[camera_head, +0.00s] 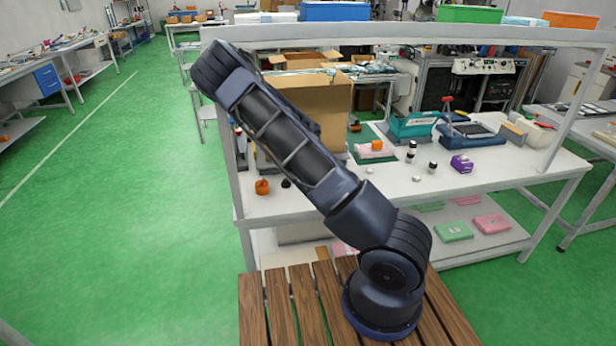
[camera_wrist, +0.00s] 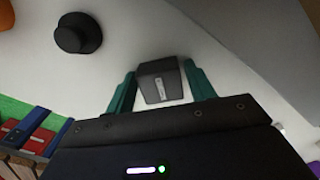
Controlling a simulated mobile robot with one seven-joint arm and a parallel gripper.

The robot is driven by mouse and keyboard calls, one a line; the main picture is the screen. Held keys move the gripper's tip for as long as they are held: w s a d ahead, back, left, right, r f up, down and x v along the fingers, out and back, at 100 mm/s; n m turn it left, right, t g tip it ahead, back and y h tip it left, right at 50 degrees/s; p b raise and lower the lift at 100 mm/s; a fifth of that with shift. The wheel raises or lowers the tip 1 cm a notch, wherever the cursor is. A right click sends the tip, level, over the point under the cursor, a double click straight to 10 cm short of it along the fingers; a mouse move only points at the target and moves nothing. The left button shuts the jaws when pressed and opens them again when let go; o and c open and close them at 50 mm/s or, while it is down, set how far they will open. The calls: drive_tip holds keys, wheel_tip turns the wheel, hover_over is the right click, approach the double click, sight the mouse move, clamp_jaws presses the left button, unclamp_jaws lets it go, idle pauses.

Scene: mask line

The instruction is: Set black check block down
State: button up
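In the wrist view, my gripper (camera_wrist: 160,72) has two teal fingers, one on each side of the black check block (camera_wrist: 163,82). The fingertips appear to press on the block's sides. The block is dark with a small pale mark on its face. It is over the white tabletop (camera_wrist: 215,25); I cannot tell whether it touches the surface. In the head view, my arm hides the gripper and the block.
A round black knob-like piece (camera_wrist: 78,33) and an orange piece (camera_wrist: 5,18) are left of the gripper. In the head view, a cardboard box (camera_head: 325,105), small bottles (camera_head: 411,152) and a purple item (camera_head: 461,164) stand on the bench (camera_head: 440,185).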

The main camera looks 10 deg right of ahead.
drive_tip(key=shift+o, duration=0.7)
drive_tip(key=shift+r, duration=2.9)
